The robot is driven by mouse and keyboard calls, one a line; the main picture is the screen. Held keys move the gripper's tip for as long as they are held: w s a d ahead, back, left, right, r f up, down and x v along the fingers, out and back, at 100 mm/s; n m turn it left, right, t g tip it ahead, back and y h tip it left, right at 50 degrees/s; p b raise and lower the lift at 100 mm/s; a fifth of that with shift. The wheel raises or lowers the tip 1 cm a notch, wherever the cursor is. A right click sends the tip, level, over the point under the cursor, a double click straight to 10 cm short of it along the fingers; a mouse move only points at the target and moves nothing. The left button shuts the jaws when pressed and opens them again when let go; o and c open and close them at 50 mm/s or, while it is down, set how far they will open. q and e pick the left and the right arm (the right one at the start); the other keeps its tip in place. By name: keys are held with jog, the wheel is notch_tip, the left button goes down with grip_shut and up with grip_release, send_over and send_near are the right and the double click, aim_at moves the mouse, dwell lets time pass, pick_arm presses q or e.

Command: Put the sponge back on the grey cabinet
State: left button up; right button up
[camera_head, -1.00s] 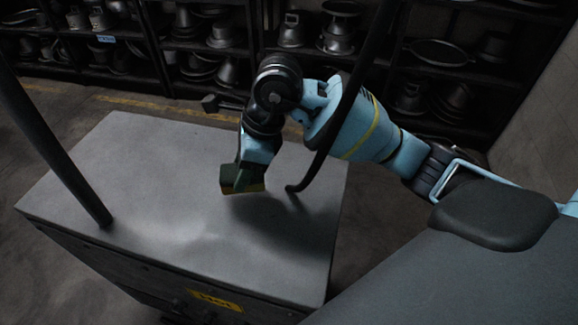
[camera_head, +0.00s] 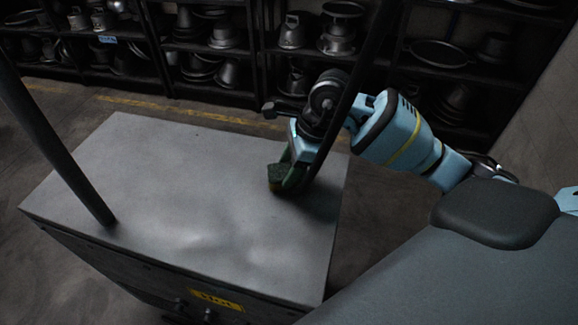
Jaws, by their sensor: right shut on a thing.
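The sponge (camera_head: 277,176) is small and dark green, with a yellowish lower part. My right gripper (camera_head: 287,178) is shut on it, low over the right part of the grey cabinet (camera_head: 190,215). I cannot tell whether the sponge touches the cabinet top. The gripper's fingers cover part of the sponge. The cabinet has a flat, bare grey top and a yellow label on its front. My left gripper is not in view.
A dark post (camera_head: 62,150) stands at the cabinet's left, and a dark curved bar (camera_head: 352,85) passes in front of my right wrist. Dark shelves (camera_head: 255,50) with metal moulds line the back. The rest of the cabinet top is clear.

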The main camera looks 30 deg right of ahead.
jog(key=shift+f, duration=0.3)
jog(key=shift+f, duration=0.1)
jog(key=o, duration=0.9)
jog(key=v, duration=1.2)
jog(key=shift+a, duration=0.1)
